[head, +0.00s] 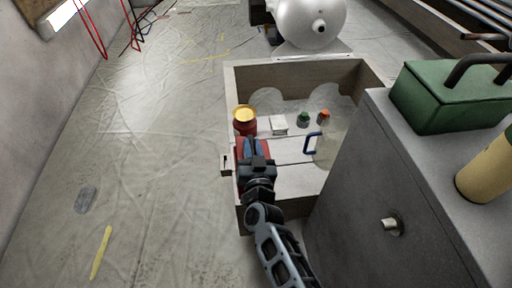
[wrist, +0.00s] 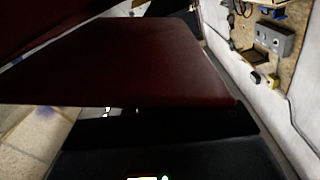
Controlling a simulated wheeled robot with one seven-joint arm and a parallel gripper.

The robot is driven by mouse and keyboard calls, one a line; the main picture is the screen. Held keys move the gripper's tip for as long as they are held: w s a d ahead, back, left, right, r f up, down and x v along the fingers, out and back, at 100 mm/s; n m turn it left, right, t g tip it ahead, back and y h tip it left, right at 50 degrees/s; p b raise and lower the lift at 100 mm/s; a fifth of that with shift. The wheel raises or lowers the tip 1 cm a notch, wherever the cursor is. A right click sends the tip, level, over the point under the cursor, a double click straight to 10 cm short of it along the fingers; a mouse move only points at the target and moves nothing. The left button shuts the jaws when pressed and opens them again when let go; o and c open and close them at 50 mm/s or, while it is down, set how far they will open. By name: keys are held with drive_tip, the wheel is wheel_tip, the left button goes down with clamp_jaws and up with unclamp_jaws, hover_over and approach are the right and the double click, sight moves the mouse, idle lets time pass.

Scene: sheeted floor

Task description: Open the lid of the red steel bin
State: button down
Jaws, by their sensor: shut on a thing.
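The red steel bin (head: 239,188) shows in the head view only as small red patches around my gripper, at the left side of a wooden crate. My gripper (head: 256,152) covers most of it and is shut on a red part of it. In the wrist view a broad dark red panel (wrist: 130,62) of the bin fills the middle, with another dark red edge above it at the upper left. I cannot tell which panel is the lid or how far it is open. The fingertips are not clear in the wrist view.
The wooden crate (head: 229,95) holds a red can with a yellow top (head: 245,121), a clear jug with a blue handle (head: 326,150) and small items. A grey cabinet (head: 370,190) stands close on the right, bearing a green box (head: 450,97). The sheeted floor (head: 150,150) at left is mostly clear.

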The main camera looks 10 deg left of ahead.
drive_tip(key=m, duration=0.1)
drive_tip(key=d+m, duration=0.1)
drive_tip(key=d+r+m, duration=0.1)
drive_tip(key=shift+w+d, duration=0.25)
drive_tip(key=shift+w, duration=0.1)
drive_tip(key=d+m, duration=0.2)
drive_tip(key=shift+w+r+m+b, duration=0.2)
drive_tip(key=shift+w+m+b, duration=0.1)
drive_tip(key=shift+b, duration=0.05)
drive_tip(key=shift+w+d+f+m+b, duration=0.1)
drive_tip(key=shift+w+d+m+b, duration=0.1)
drive_tip(key=shift+d+m+b, duration=0.5)
drive_tip(key=shift+w+d+f+m+b, duration=0.2)
drive_tip(key=shift+d+m, duration=0.65)
drive_tip(key=shift+m, duration=0.6)
drive_tip(key=shift+w+d+f+m+b, duration=0.1)
drive_tip(key=shift+w+d+m+b, duration=0.1)
drive_tip(key=shift+d+m+b, duration=0.65)
drive_tip(key=shift+a+m+p, duration=0.1)
drive_tip(key=shift+m+p, duration=0.2)
drive_tip(key=c, duration=1.4)
unclamp_jaws()
drive_tip(key=shift+o, duration=1.4)
drive_tip(key=shift+r, duration=0.15)
